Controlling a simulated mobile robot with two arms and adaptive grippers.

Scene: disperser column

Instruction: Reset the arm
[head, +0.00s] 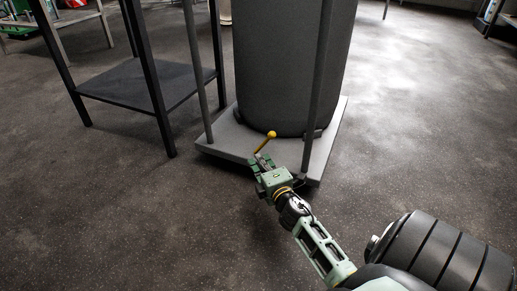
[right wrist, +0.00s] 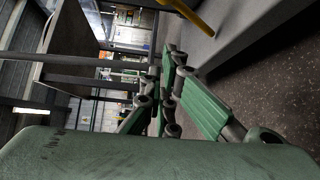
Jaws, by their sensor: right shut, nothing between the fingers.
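My right gripper (head: 260,163) shows in the head view at the front edge of the disperser column's grey base. It is shut with nothing between its green fingers, which also fill the middle of the right wrist view (right wrist: 165,95). A yellow lever with a round knob (head: 265,141) rises just beyond the fingertips. In the right wrist view the yellow lever (right wrist: 190,14) is at the top, apart from the fingers. The dark disperser column (head: 292,65) stands upright on its base plate (head: 230,139). My left gripper is not in view.
A black-framed table with a low shelf (head: 125,85) stands left of the column. Two grey posts rise beside the column, the nearer one (head: 318,85) in front of it. The speckled floor (head: 120,220) is clear at left and right.

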